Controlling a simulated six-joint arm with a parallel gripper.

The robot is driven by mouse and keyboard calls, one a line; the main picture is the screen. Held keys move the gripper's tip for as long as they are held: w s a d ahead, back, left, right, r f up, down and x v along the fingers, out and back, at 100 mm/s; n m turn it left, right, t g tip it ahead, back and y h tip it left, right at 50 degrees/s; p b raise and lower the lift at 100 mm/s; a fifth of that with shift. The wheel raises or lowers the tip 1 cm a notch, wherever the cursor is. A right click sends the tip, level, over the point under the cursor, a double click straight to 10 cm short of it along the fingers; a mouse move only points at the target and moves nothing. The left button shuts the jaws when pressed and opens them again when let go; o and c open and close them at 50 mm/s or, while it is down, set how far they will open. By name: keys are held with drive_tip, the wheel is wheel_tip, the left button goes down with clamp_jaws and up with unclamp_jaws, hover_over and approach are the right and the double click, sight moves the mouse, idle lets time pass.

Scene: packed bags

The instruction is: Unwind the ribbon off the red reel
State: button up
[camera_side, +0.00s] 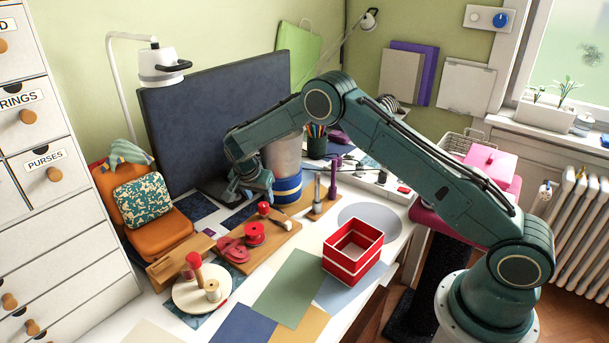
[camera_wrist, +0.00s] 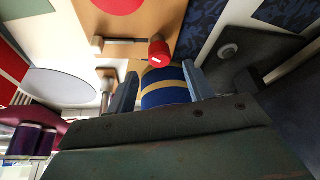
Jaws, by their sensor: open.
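The red reel (camera_side: 255,232) stands on a wooden board on the desk. A flat red looped piece (camera_side: 232,251) lies beside it; I cannot tell whether this is ribbon. In the wrist view, a red disc at the top edge (camera_wrist: 118,4) looks like part of the reel, mostly cut off. My gripper (camera_side: 252,192) is above and behind the reel, apart from it. In the wrist view its two fingers (camera_wrist: 161,90) are apart. A blue cylinder with a gold band (camera_wrist: 165,82) shows between them; I cannot tell how near it is.
A small red-ended piece (camera_side: 263,208) lies behind the reel, and also shows in the wrist view (camera_wrist: 159,51). A blue-banded container (camera_side: 287,189) stands beside my gripper. A red open box (camera_side: 353,263) is at right, a round board (camera_side: 188,296) with spools at front left.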

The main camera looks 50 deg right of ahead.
drive_tip(key=s+a+r+n, duration=0.1)
drive_tip(key=s+r, duration=0.5)
drive_tip(key=r, duration=0.6)
drive_tip(key=s+a+r+n+t+y, duration=0.1)
drive_tip(key=s+r, duration=0.5)
drive_tip(key=r, duration=0.6)
drive_tip(key=shift+a+r+n+t+y, duration=0.3)
drive_tip(key=shift+a+n, duration=0.25)
drive_tip(key=shift+n, duration=0.85)
drive_tip(key=m+g+h, duration=0.1)
drive_tip(key=m+h, duration=0.1)
drive_tip(key=m, duration=0.3)
hover_over(263, 205)
drive_tip(key=s+a, duration=0.2)
drive_tip(key=a, duration=0.3)
wheel_tip(263, 205, down, 16)
drive_tip(key=shift+w+a+f, duration=0.1)
drive_tip(key=shift+w+f, duration=0.05)
drive_tip(key=shift+f, duration=0.15)
drive_tip(key=x, duration=1.3)
drive_tip(key=shift+f, duration=0.35)
